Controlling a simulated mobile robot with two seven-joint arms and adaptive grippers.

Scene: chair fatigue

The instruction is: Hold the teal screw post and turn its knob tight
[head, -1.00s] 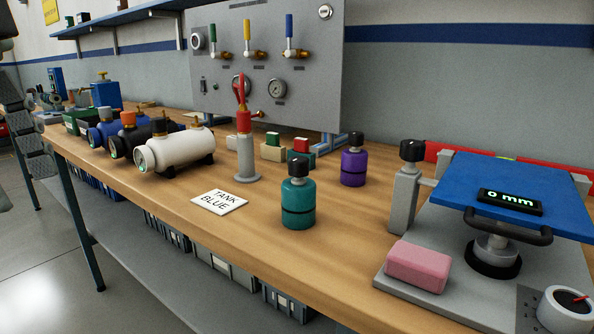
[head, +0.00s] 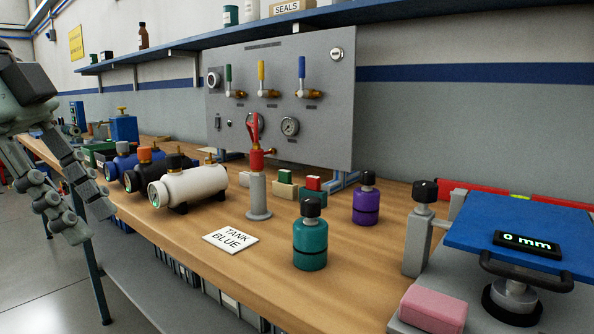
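The teal screw post (head: 310,246) stands upright on the wooden bench near its front edge. It has a dark band around its middle and a black knob (head: 311,207) on top. My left gripper (head: 88,218) hangs at the far left, in front of the bench, fingers pointing down and apart. It is empty and well away from the teal post. My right gripper is not in view.
A purple post (head: 366,205) stands behind the teal one. A "TANK BLUE" card (head: 230,242) lies to its left, with a grey stand with a red lever (head: 258,195) behind. A blue-topped press (head: 520,220) and pink block (head: 433,309) are at right. White tank (head: 190,186) sits left.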

